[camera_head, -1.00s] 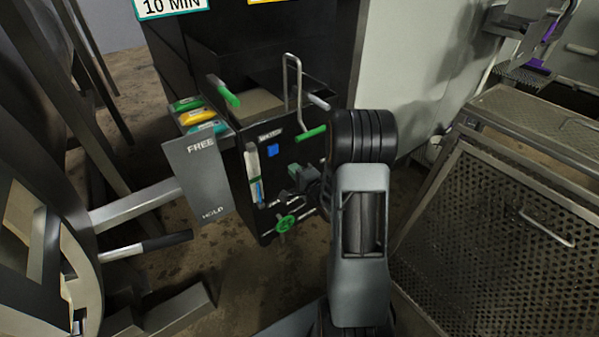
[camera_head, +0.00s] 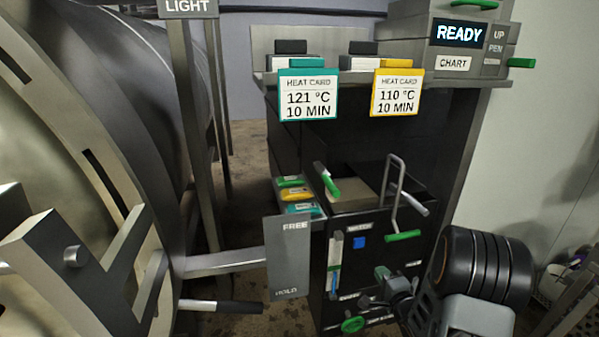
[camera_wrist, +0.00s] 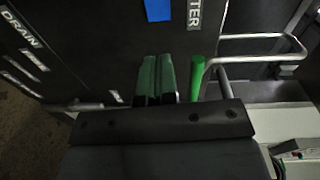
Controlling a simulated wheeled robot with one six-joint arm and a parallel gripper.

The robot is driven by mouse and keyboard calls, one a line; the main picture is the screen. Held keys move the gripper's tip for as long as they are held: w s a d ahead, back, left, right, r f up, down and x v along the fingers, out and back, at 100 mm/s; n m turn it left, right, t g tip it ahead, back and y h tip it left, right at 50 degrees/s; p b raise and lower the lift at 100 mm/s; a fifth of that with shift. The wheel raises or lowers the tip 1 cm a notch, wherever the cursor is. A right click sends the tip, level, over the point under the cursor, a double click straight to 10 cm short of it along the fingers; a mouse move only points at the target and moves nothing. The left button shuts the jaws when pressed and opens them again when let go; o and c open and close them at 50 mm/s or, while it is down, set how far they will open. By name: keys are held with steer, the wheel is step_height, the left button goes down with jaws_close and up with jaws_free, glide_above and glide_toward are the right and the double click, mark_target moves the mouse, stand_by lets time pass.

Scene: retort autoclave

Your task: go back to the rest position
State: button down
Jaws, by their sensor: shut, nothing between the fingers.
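My arm fills the lower right of the head view. In the wrist view a green-ended lever (camera_wrist: 198,76) stands just right of the fingers. Whether they touch is unclear.
A bent metal handle (camera_head: 395,185) and a green grip (camera_head: 402,236) project from the panel near my gripper. A green knob (camera_head: 352,324) is below. The FREE/HOLD plate (camera_head: 288,256) and round vessel (camera_head: 60,120) stand left. Heat cards (camera_head: 308,95) hang above.

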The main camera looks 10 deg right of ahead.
steer(key=s+a+r+n+g+h+p, duration=0.1)
steer(key=a+r+n+g+h+p, duration=0.2)
steer(key=r+p, duration=0.6)
steer(key=s+a+r+n+g+p, duration=0.1)
steer(key=r+n+g+p, duration=0.3)
steer(key=r, duration=0.9)
steer(key=s+a+r+n+g+p, duration=0.3)
steer(key=s+a+r+n+p, duration=0.1)
steer(key=s+r+p, duration=0.3)
steer(key=s+a+r+n+g+y+p, duration=0.1)
steer(key=s+a+r+n+g+p, duration=0.2)
steer(key=s+r, duration=0.7)
steer(key=s+a+n+p, duration=0.1)
steer(key=a+n+p, duration=0.1)
steer(key=p, duration=0.2)
steer(key=shift+a+g, duration=0.35)
steer(key=shift+g, duration=0.05)
